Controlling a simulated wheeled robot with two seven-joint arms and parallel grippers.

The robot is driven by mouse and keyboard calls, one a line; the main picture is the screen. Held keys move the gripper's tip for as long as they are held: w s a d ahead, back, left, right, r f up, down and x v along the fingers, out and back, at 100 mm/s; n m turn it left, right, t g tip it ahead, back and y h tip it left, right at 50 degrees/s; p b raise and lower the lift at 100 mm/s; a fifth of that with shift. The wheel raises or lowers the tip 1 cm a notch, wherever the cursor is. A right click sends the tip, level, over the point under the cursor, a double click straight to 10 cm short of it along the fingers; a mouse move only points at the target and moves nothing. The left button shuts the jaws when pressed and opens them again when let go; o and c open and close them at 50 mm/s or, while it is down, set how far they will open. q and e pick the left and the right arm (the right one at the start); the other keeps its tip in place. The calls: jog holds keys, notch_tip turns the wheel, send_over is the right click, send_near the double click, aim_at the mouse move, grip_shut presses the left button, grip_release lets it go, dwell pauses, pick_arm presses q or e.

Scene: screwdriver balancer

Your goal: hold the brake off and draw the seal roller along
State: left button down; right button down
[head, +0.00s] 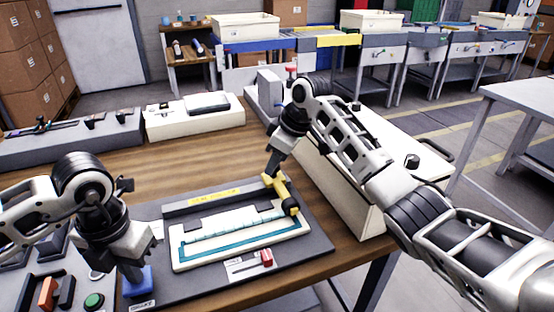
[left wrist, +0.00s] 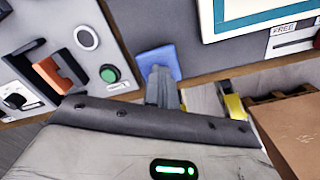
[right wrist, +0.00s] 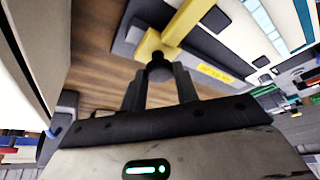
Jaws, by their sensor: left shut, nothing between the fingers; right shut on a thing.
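The yellow seal roller (head: 281,193) lies at the right end of a pale tray (head: 178,262) with a teal strip. My right gripper (head: 270,172) is at the roller's far end. In the right wrist view, that gripper (right wrist: 158,78) is shut on a black knob of the yellow roller (right wrist: 176,28). My left gripper (head: 134,274) is shut and empty, its tips at the blue brake pad (head: 140,287). In the left wrist view, the shut fingers (left wrist: 159,80) overlap the blue pad (left wrist: 168,55); they seem to touch it. A red slider (head: 267,257) sits in front of the tray.
A control panel with a green button (head: 94,300) and an orange rocker (head: 47,292) lies left of the grey base plate (head: 310,262). A cream box (head: 345,190) stands close on the right. Grey and white units (head: 190,122) line the table's back.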

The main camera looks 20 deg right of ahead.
pick_arm(q)
jog(key=shift+f, duration=0.15)
pick_arm(e)
jog(key=a, duration=2.1)
jog(key=shift+a, duration=0.35)
jog(key=shift+s+a, duration=0.1)
jog(key=shift+a, duration=0.2)
pick_arm(q)
jog(key=shift+s, duration=0.1)
pick_arm(e)
jog(key=c, duration=1.4)
grip_release()
jog(key=shift+a, duration=0.1)
jog(key=o, duration=0.3)
jog(key=shift+o, duration=0.2)
jog(key=v, duration=1.2)
